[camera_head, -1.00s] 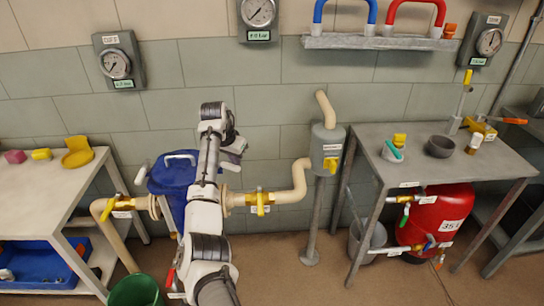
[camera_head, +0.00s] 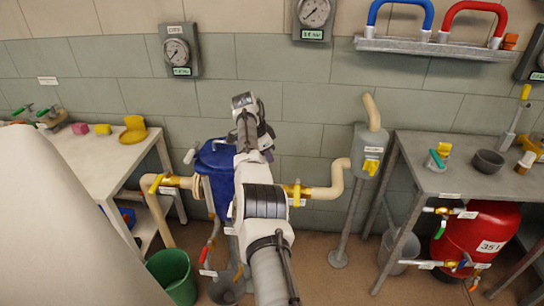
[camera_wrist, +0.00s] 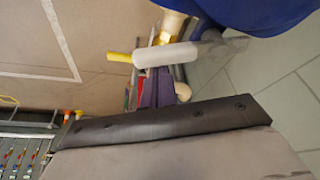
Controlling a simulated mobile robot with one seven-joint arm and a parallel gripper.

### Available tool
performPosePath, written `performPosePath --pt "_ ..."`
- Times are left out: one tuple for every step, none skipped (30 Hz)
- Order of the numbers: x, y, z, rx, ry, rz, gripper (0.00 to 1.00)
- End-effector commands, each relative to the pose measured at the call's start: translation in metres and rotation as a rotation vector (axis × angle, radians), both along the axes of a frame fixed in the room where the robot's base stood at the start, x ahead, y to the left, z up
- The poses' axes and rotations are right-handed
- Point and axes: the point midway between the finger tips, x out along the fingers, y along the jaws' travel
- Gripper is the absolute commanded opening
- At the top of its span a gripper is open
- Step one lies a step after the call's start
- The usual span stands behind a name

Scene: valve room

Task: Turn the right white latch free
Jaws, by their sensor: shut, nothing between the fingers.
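The blue vessel (camera_head: 208,180) stands by the wall, partly behind my arm. A white latch (camera_head: 190,156) sticks out on its left side. The right side of the vessel is hidden by my arm in the head view. In the wrist view a white latch (camera_wrist: 165,55) with a yellow tip lies beside the blue vessel (camera_wrist: 240,12), on a grey stem. My gripper (camera_head: 266,142) is shut and empty, near the vessel's right side. I cannot tell whether it touches the latch.
Beige pipes with yellow valves flank the vessel, one valve on the right (camera_head: 297,193). A green bucket (camera_head: 172,275) stands on the floor. A grey table (camera_head: 440,180) with a red tank (camera_head: 480,232) is at right. A white table (camera_head: 95,165) is at left.

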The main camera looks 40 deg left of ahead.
Motion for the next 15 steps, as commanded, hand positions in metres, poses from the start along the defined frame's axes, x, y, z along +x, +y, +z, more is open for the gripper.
performPosePath --pt "-0.0005 0.0003 -0.0002 -0.002 0.001 -0.01 0.0" --pt "-0.0008 0.0004 -0.0006 -0.001 0.001 -0.009 0.0" --pt "-0.001 0.0007 -0.0003 -0.001 -0.001 -0.008 0.0" --pt "-0.0013 0.001 -0.0002 0.0 -0.001 -0.007 0.0" --pt "-0.0017 0.0013 -0.0001 0.0 -0.001 -0.007 0.0" --pt "-0.0022 0.0018 -0.0001 0.0 0.0 -0.007 0.0" --pt "-0.0027 0.0021 0.0 0.001 -0.001 -0.007 0.0" --pt "-0.0032 0.0026 0.0 0.001 -0.002 -0.007 0.0" --pt "-0.004 0.0032 0.0001 0.001 -0.002 -0.007 0.0" --pt "-0.0047 0.0037 0.0001 0.0 -0.001 -0.006 0.0" --pt "-0.0054 0.0043 0.0001 0.0 -0.001 -0.006 0.0" --pt "-0.0065 0.0051 0.0001 0.001 0.0 -0.006 0.0" --pt "-0.0072 0.0056 0.0001 0.001 0.0 -0.006 0.0" --pt "-0.0078 0.0062 0.0002 0.001 0.0 -0.006 0.0" --pt "-0.0086 0.0068 0.0003 0.0 -0.001 -0.006 0.0"
